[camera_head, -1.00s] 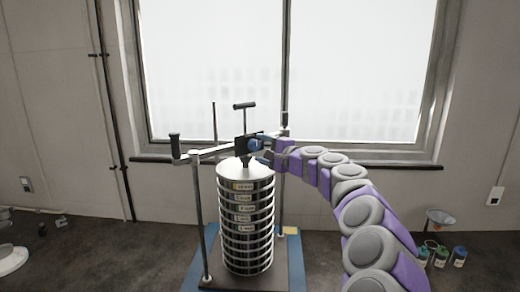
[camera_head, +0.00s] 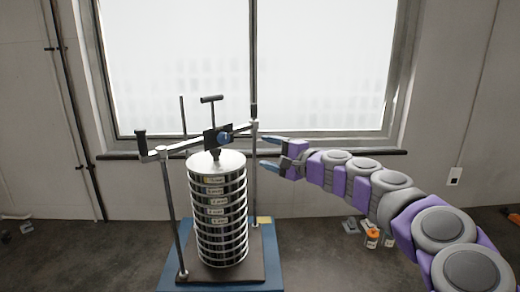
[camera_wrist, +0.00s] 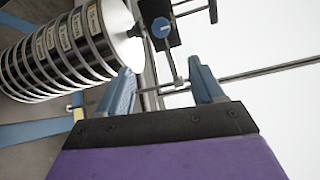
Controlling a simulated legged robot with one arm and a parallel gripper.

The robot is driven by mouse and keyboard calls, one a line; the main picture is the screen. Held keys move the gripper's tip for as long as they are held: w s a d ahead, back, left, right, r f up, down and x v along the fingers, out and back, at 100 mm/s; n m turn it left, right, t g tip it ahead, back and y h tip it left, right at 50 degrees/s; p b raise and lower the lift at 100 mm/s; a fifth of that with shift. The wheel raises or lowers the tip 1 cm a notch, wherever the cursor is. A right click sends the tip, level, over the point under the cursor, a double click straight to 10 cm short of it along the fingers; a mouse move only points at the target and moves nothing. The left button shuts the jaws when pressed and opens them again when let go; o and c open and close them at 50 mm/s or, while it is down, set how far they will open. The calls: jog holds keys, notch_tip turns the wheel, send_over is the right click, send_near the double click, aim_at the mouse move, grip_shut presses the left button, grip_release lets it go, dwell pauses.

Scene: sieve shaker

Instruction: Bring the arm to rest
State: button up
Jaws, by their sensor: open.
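The shaker holds an upright stack of metal sieves (camera_head: 218,215) under a clamp bar (camera_head: 185,142). A blue knob (camera_head: 224,137) sits on the black clamp block in the middle of the bar. It also shows in the wrist view (camera_wrist: 161,27), beyond the fingers. A T-handle (camera_head: 211,99) rises above the block.
The shaker stands on a blue base (camera_head: 268,270) with upright rods beside the stack. A window (camera_head: 320,70) and its sill are behind. The surface left of the shaker is mostly clear.

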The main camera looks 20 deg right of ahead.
jog(key=shift+s+d, duration=0.1)
jog(key=shift+s, duration=0.2)
jog(key=s+a+n+g+y, duration=0.2)
jog(key=s+a+n+g, duration=0.15)
jog(key=a, duration=0.65)
jog(key=s+a+f+n+g, duration=0.3)
jog(key=s+a+f+n, duration=0.1)
jog(key=s+a, duration=0.35)
jog(key=s+a+f+n+g, duration=0.4)
jog(key=s+a, duration=0.3)
jog(key=a, duration=0.1)
jog(key=s+f+n+g+h, duration=0.3)
jog(key=s+f+g+h, duration=0.15)
jog(key=s+f, duration=0.75)
jog(key=s+d+f+g+h, duration=0.1)
jog(key=s+d+f+h, duration=0.1)
jog(key=s, duration=0.5)
jog(key=s+d+f+g+h, duration=0.1)
jog(key=s+d+f+h, duration=0.2)
jog(key=s+d, duration=0.4)
jog(key=shift+s+f+g, duration=0.4)
jog(key=shift+f, duration=0.4)
